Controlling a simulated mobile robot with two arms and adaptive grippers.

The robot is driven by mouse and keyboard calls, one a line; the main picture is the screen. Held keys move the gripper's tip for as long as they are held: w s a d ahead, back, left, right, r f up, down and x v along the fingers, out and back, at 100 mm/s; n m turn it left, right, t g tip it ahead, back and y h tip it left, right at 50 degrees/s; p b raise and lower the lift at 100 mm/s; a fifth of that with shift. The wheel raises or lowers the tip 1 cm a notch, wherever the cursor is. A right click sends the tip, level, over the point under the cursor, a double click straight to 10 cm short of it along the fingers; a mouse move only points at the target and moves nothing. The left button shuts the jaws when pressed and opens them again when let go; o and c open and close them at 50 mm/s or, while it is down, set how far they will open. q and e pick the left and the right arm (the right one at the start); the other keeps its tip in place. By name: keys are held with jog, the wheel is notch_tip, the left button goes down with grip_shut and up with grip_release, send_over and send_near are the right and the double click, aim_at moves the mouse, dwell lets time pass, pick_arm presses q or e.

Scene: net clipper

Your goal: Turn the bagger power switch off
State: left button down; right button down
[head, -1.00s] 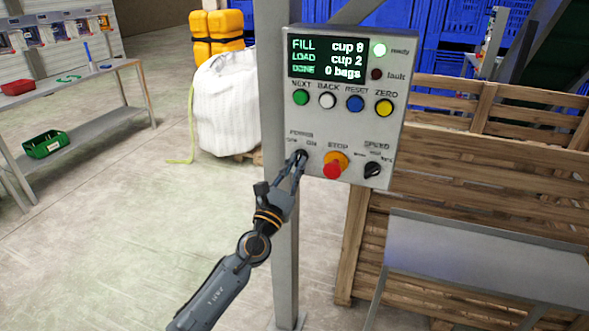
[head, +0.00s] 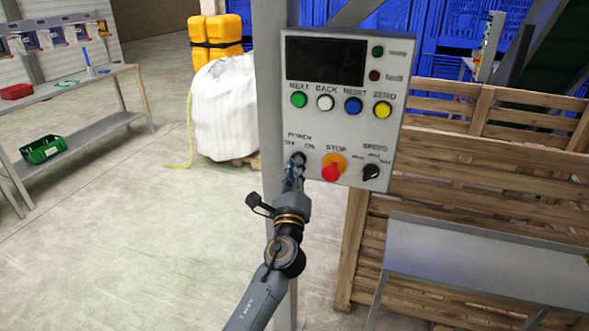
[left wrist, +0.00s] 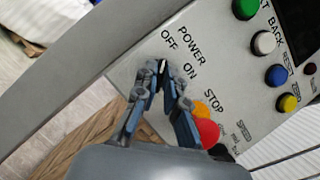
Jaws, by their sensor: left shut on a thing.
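The bagger control panel (head: 330,135) is mounted on a grey post, and its display (head: 326,62) is dark. The power switch (head: 298,158) is a dark knob at the panel's lower left, below the POWER label with OFF and ON marks. My left gripper (head: 296,170) is shut on this knob. In the left wrist view, the left gripper (left wrist: 162,75) has its fingertips around the knob, and a light pointer line shows between them, toward the OFF side. The fingers hide most of the knob. My right gripper is in neither view.
The red stop button (head: 332,172) on its yellow base and the black speed knob (head: 370,171) sit just right of the power switch. A grey table (head: 480,255) and wooden crates (head: 440,180) stand at the right.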

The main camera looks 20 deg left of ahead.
pick_arm(q)
jog(key=shift+n+g+y, duration=0.3)
jog(key=shift+n+y, duration=0.1)
jog(key=shift+n, duration=0.7)
jog(key=c, duration=1.4)
grip_release()
jog(key=v, duration=1.2)
jog(key=shift+r, duration=0.1)
